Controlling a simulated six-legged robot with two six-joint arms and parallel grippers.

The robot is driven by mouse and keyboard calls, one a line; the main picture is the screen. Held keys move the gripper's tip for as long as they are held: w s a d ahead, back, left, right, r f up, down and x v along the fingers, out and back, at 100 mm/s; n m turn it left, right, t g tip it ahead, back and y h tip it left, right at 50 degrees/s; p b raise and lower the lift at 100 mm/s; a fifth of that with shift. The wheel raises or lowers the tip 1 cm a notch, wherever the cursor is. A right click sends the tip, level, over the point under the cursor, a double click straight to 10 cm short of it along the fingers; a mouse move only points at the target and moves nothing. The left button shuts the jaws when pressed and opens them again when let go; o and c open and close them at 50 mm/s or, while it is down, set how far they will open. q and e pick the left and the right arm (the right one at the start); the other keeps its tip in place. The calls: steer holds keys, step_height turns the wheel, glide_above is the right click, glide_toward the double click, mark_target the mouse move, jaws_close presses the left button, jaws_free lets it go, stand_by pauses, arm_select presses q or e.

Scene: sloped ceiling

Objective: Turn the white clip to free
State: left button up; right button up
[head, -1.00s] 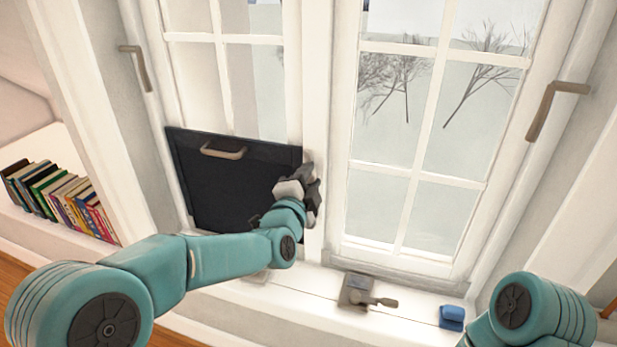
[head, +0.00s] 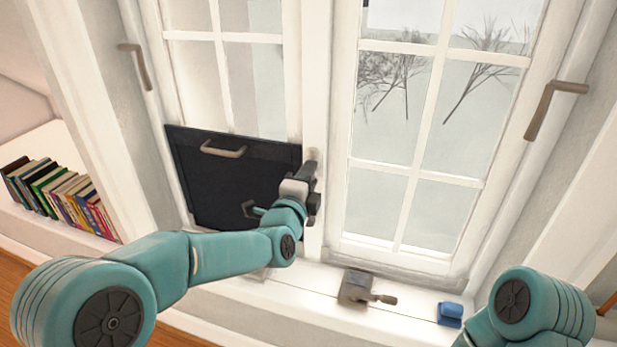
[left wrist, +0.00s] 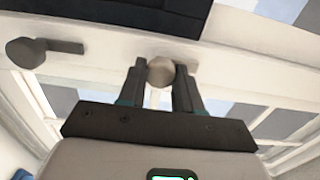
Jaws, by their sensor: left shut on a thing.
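My left gripper (head: 312,190) is at the white post between the two window sashes, beside the right edge of a dark panel (head: 215,185). In the left wrist view the two dark fingers (left wrist: 160,84) are closed around a pale, rounded piece, which looks like the white clip (left wrist: 160,70). In the head view the gripper hides this piece. The dark panel also shows at the top of the left wrist view (left wrist: 150,12). My right gripper is out of view; only part of that arm shows at the lower right.
A grey lever with a round end (left wrist: 28,52) is left of the fingers in the left wrist view. A grey block with a handle (head: 355,288) and a blue object (head: 450,314) are on the sill. Books (head: 62,195) stand at the left. Window handles (head: 550,108) flank the sashes.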

arm_select(q)
steer(key=o, duration=1)
steer(key=shift+o, duration=0.2)
steer(key=shift+s+a, duration=0.1)
steer(key=shift+s, duration=0.05)
